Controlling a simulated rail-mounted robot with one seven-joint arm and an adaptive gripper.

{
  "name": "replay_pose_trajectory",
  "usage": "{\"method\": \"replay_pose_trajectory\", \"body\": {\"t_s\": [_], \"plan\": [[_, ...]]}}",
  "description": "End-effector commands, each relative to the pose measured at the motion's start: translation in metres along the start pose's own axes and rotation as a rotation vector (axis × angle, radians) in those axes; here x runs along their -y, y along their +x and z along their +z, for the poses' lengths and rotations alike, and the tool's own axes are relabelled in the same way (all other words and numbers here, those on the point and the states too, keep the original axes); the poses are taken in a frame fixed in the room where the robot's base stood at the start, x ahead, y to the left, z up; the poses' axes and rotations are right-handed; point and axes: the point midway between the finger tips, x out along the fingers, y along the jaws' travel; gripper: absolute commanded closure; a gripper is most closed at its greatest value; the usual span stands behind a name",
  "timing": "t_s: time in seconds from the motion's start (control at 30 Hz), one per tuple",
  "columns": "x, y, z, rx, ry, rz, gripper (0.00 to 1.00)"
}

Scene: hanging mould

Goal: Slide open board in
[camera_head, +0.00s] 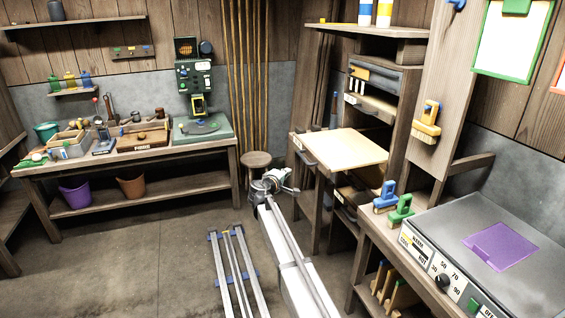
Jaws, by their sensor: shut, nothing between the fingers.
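The pale wooden board (345,148) sticks out flat from the wooden cabinet at centre right. It is slid out, with its front edge to the left over open space, and nothing lies on it. My gripper (289,183) shows small at the end of my grey arm, low and to the left of the board and apart from it. It is shut and empty. Its fingers are too small to make out clearly. The inner end of the board's slot is partly hidden.
A round stool (256,159) stands behind my arm. A workbench (215,181) with tools runs along the left wall. At right, a bench holds a hot plate (440,225) with a purple sheet (501,245). Blue and green brushes stand beside it. The left floor is clear.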

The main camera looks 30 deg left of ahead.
Motion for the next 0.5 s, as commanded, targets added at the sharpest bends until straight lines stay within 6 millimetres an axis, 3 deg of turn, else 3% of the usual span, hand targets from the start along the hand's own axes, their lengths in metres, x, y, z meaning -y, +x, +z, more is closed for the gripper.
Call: {"method": "replay_pose_trajectory", "body": {"t_s": [0.1,0.23,0.5], "plan": [[-0.013,-0.002,-0.015,-0.016,-0.006,0.018,1.00],[-0.015,0.006,-0.017,-0.017,-0.006,0.020,1.00],[-0.017,0.050,-0.018,-0.015,-0.008,0.019,1.00]]}}
